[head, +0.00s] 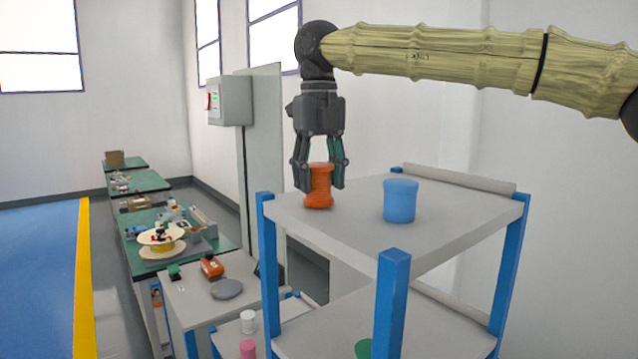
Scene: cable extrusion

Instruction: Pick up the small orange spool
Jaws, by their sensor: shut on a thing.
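The small orange spool (319,190) is upright at the left side of the grey top shelf (350,228) of a blue-posted rack. My gripper (320,186) comes straight down from above, with one finger on each side of the spool. It is shut on the spool's upper part. The spool's base appears at shelf level; I cannot tell whether it touches the shelf.
Blue corner posts (391,300) rise at the shelf's corners. A grey control box (230,100) on a panel stands behind left. Green tables (150,215) with parts lie farther left.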

